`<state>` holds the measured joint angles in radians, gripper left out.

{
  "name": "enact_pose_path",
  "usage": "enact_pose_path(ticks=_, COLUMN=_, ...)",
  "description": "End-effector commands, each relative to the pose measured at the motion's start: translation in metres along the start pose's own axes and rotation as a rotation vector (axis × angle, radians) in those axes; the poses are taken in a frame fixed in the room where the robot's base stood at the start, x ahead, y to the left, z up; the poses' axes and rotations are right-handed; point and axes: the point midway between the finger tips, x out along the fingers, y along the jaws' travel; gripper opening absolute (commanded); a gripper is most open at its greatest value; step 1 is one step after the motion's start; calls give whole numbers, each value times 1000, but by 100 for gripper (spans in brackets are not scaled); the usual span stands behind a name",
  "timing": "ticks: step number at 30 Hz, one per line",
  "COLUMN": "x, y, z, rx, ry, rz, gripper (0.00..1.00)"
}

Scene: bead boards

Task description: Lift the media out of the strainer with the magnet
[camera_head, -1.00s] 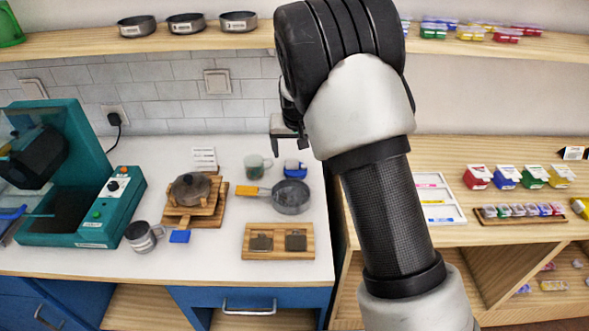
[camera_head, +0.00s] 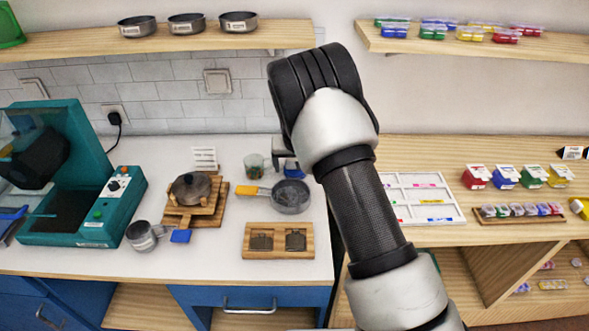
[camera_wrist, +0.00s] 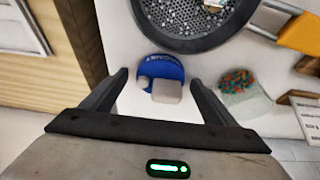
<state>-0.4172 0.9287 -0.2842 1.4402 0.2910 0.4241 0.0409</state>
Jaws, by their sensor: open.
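The strainer (camera_head: 290,197) is a dark round pan with a yellow handle, lying on the white counter. In the wrist view it is at the top (camera_wrist: 205,42), cut off by the edge, with small silvery media (camera_wrist: 185,14) inside. A blue rounded piece with white lettering and a pale grey block, seemingly the magnet (camera_wrist: 160,66), stands beside the strainer. In the head view my gripper partly hides it. My gripper (camera_wrist: 158,80) is open and empty, its fingers on either side of the blue piece in the picture. I cannot tell whether they touch it.
A clear cup (camera_wrist: 240,82) holding coloured bits stands close to the blue piece; it also shows in the head view (camera_head: 254,165). A wooden board (camera_head: 278,251) with two dark squares lies in front of the strainer. A wooden stand (camera_head: 208,211) is to the left.

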Motion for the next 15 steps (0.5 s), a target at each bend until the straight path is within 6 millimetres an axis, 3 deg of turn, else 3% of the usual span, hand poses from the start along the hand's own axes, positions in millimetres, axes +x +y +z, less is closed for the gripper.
enact_pose_path(ticks=1, x=0, y=0, z=0, rx=0, ry=0, rz=0, gripper=81)
enact_pose_path(ticks=10, x=0, y=0, z=0, rx=0, ry=0, rz=0, gripper=31)
enact_pose_path(ticks=15, x=-1, y=0, z=-1, rx=0, ry=1, rz=0, gripper=31)
